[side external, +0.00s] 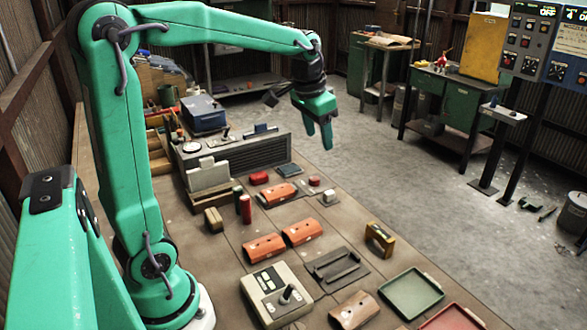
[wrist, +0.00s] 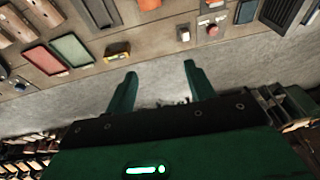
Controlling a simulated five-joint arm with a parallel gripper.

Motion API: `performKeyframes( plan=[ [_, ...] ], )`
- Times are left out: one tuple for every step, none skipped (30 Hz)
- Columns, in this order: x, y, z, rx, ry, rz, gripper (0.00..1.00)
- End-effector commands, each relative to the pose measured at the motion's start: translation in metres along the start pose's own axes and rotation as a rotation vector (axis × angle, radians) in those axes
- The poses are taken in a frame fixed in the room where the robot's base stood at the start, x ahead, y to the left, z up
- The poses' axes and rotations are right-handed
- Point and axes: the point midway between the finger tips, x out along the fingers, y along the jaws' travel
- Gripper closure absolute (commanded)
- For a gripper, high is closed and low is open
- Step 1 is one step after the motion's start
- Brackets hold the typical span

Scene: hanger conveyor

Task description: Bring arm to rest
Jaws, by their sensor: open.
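My gripper (side external: 320,131) is a green parallel gripper at the end of my green arm. In the side external view it hangs pointing down, high above the far edge of the table and the grey floor. In the wrist view its two fingers (wrist: 157,82) stand wide apart with nothing between them, so it is open and empty. It touches nothing on the table.
The brown table (side external: 213,243) holds several orange covers (side external: 302,231), a yellow part (side external: 379,239), a joystick box (side external: 276,293), a green tray (side external: 411,292) and a red tray (side external: 452,318). A grey machine (side external: 240,155) stands behind. Air around my gripper is clear.

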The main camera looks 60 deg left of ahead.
Motion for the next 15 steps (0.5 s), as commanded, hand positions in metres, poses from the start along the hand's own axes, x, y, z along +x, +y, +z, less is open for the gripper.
performKeyframes(
  plan=[
    [-0.007, 0.008, 0.009, 0.003, 0.014, 0.001, 0.46],
    [-0.011, 0.012, 0.013, 0.003, 0.022, 0.001, 0.46],
    [-0.015, 0.017, 0.020, 0.001, 0.031, 0.001, 0.46],
    [-0.017, 0.020, 0.025, 0.001, 0.037, 0.002, 0.46],
    [-0.020, 0.024, 0.030, 0.001, 0.045, 0.003, 0.46],
    [-0.023, 0.028, 0.036, 0.000, 0.055, 0.004, 0.46],
    [-0.025, 0.032, 0.042, -0.001, 0.062, 0.004, 0.46],
    [-0.028, 0.035, 0.047, -0.002, 0.069, 0.005, 0.46],
    [-0.030, 0.040, 0.054, -0.002, 0.078, 0.007, 0.46],
    [-0.032, 0.043, 0.059, -0.002, 0.084, 0.008, 0.46],
    [-0.034, 0.046, 0.065, -0.004, 0.092, 0.009, 0.46],
    [-0.035, 0.050, 0.072, -0.005, 0.102, 0.011, 0.46],
    [-0.036, 0.053, 0.077, -0.005, 0.109, 0.013, 0.46],
    [-0.037, 0.056, 0.083, -0.005, 0.116, 0.014, 0.46],
    [-0.039, 0.059, 0.090, -0.007, 0.125, 0.017, 0.46]
  ],
)
